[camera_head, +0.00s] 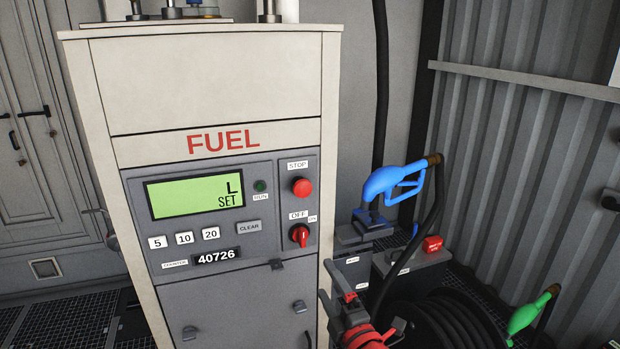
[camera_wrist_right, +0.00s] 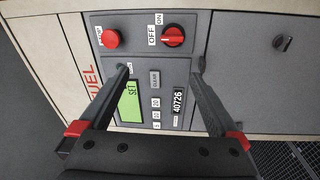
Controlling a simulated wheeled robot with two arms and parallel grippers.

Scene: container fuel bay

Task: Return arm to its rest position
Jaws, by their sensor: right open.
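My right gripper (camera_head: 325,279) is low in the head view, in front of the lower right edge of the fuel dispenser (camera_head: 215,75). In the wrist view the right gripper (camera_wrist_right: 160,66) is open, its two dark fingers with red parts spread apart. Nothing is held between them. The fingers point at the control panel (camera_head: 165,240) of the dispenser. The fingertips overlap the panel in the picture; I cannot tell the exact gap. My left gripper is not in view.
The panel has a red stop button (camera_head: 302,187), a red rotary switch (camera_head: 299,235) and a green display (camera_head: 197,197) reading "L SET". A blue nozzle (camera_head: 385,183) stands in a holder at right. A green nozzle (camera_head: 525,315) and black hose coils (camera_head: 450,325) sit lower right.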

